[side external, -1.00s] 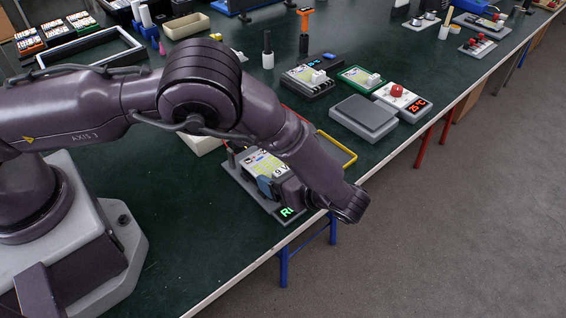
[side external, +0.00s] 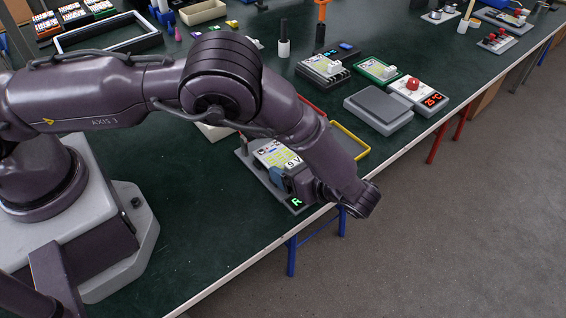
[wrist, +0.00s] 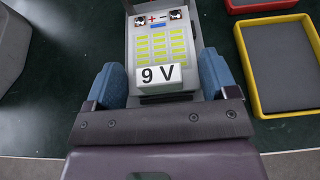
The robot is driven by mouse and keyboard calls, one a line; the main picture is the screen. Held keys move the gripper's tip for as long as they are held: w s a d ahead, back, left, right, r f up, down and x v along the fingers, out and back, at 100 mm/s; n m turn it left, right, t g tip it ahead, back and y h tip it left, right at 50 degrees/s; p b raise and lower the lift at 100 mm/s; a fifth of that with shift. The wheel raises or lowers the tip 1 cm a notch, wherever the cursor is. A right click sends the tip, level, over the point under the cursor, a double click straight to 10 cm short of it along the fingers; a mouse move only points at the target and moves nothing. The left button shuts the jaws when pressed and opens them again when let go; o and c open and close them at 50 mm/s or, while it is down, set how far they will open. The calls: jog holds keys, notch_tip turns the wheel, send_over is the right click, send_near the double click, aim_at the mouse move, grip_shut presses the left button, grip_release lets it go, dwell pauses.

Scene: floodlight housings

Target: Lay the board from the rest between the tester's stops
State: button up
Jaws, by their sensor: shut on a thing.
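The board (wrist: 160,45), pale with rows of yellow patches and a white "9 V" block, lies between my gripper's two blue fingers in the wrist view. My gripper (wrist: 160,66) is shut on it. The board also shows in the side external view (side external: 270,154), over the grey tester (side external: 243,160). I cannot tell whether the board touches the tester's bed; the stops are not clear.
A yellow-rimmed tray (side external: 362,143) and a red-rimmed tray (wrist: 238,5) lie to the right of the tester. A grey scale-like unit (side external: 379,108) and a red-button unit showing 25 °C (side external: 418,92) stand farther back. The bench's front edge is close to my gripper.

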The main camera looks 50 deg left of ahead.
jog(key=shift+f, duration=0.25)
dwell(0.4)
jog(key=o, duration=0.8)
jog(key=shift+o, duration=0.2)
jog(key=shift+d, duration=0.1)
